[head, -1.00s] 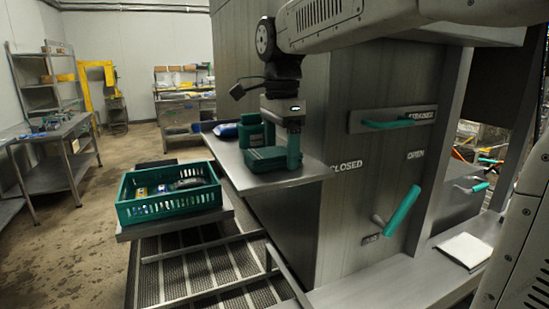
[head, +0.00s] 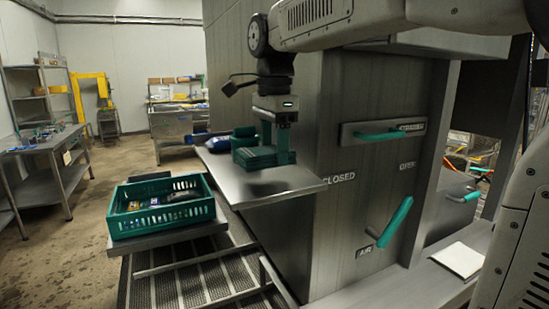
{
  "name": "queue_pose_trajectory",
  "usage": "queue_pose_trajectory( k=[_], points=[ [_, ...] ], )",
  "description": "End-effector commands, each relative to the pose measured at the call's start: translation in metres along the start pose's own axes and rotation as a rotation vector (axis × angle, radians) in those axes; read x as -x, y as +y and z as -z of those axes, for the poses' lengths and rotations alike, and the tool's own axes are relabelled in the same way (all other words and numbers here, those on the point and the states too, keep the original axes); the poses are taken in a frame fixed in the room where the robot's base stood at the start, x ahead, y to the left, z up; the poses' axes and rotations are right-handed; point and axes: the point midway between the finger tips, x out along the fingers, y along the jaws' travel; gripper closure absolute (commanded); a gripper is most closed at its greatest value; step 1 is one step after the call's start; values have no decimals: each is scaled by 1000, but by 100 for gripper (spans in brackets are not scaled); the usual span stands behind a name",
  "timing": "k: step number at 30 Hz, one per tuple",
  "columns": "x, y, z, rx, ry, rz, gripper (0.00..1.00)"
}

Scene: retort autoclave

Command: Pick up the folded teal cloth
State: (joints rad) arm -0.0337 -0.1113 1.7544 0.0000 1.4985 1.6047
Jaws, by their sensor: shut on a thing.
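The folded teal cloth (head: 257,159) is a thick layered block over the steel shelf (head: 230,183) in the head view. My gripper (head: 277,146) points straight down and is shut on it, one finger showing at its right side. A dark shadow lies on the shelf below the cloth, and it looks a little above the surface. The far finger's contact is partly hidden by the cloth.
A blue packet (head: 212,144) and another teal item (head: 244,131) lie behind on the shelf. A green crate (head: 160,218) with packets stands lower left. Teal-handled levers (head: 395,222) and the steel housing wall are to the right.

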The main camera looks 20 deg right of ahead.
Motion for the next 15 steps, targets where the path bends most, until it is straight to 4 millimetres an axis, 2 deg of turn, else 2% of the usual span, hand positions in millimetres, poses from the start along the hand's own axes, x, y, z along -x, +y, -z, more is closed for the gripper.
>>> queue_pose_trajectory(
  k=[1, 5, 15],
  points=[
    [8, 2, 0, 0, 0, 3, 64],
    [9, 33, -1, 1, 0, 3, 64],
    [16, 119, -3, 1, 0, 4, 64]
  ],
)
